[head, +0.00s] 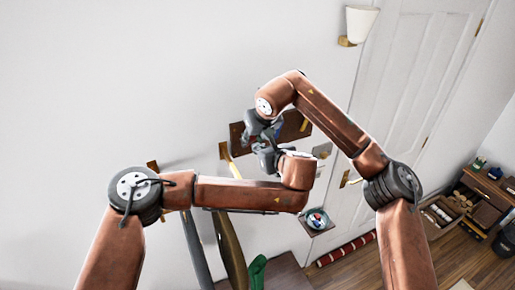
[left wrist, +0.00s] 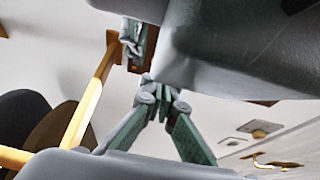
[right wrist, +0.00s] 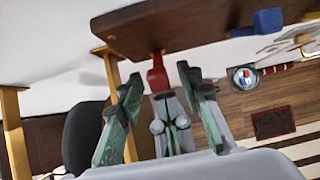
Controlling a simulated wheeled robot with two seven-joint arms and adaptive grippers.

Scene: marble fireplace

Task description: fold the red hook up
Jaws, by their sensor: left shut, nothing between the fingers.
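The red hook (right wrist: 158,76) hangs from the lower edge of a dark wooden board (right wrist: 200,22) in the right wrist view. It looks angled downward. My right gripper (right wrist: 160,82) is open, with its fingers to either side of the hook; contact cannot be told. My left gripper (left wrist: 162,94) is shut and empty. In the right wrist view its closed fingers (right wrist: 169,122) show just below the hook, between the right fingers. In the head view, both grippers crowd together in front of the board (head: 293,124), and the hook is hidden there.
A blue hook (right wrist: 267,22) sits on the board to the right of the red one. Wooden pegs (head: 229,160) stick out from the wall nearby. A dish (head: 316,219) and a door (head: 415,75) are to the right. The grippers have little room between them.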

